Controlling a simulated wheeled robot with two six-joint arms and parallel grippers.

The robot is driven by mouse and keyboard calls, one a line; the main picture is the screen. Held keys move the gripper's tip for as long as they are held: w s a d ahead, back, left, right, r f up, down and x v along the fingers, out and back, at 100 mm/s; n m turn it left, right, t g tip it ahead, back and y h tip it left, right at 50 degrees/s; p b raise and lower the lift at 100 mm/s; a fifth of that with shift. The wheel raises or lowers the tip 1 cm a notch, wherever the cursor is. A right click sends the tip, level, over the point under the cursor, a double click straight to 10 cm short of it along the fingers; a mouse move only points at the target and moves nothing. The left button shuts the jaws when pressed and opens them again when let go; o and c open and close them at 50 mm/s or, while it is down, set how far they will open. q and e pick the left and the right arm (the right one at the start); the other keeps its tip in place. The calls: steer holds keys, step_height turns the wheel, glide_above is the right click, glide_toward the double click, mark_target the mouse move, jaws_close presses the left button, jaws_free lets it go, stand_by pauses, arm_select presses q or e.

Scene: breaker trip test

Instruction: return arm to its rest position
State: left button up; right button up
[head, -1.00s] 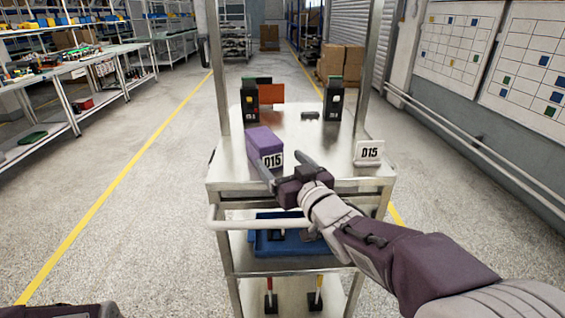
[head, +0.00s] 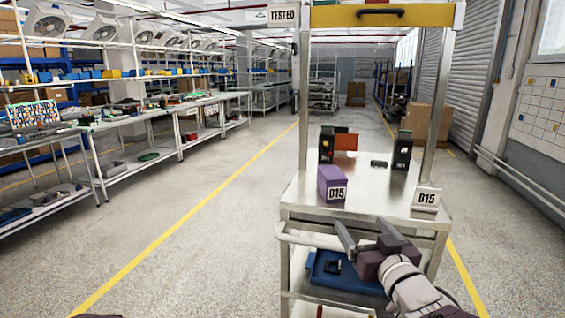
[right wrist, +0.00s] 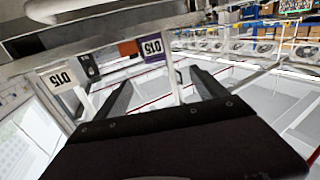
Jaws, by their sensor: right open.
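My right gripper (head: 374,236) is open and empty in the head view, in front of the metal cart's (head: 292,205) near edge. Its two fingers point toward the cart, with clear space between them. They also show in the right wrist view (right wrist: 163,92). A purple box labelled D15 (head: 331,182) stands on the cart top at the left, apart from the gripper. It also shows in the right wrist view (right wrist: 153,49). A white D15 sign (head: 427,199) stands at the cart's right front corner.
Two black devices (head: 326,146) (head: 402,152) and an orange panel (head: 345,142) stand toward the back of the cart top. A blue tray (head: 320,277) lies on the shelf below. A push handle (head: 283,233) juts from the cart's front. The floor to the left is clear up to the workbenches.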

step_height(320, 180, down, 20)
steer(key=s+m+g+h, duration=0.2)
steer(key=g, duration=0.5)
steer(key=s+f+g, duration=0.5)
steer(key=s+f, duration=0.1)
steer(key=s, duration=0.3)
steer(key=s+f+g, duration=0.4)
steer(key=s+f, duration=0.1)
steer(key=s, duration=0.3)
arm_select(q)
step_height(320, 180, up, 20)
steer(key=p, duration=2)
steer(key=shift+w+f, duration=0.15)
steer(key=shift+w, duration=0.3)
arm_select(e)
step_height(320, 180, up, 20)
steer(key=shift+s+a, duration=0.15)
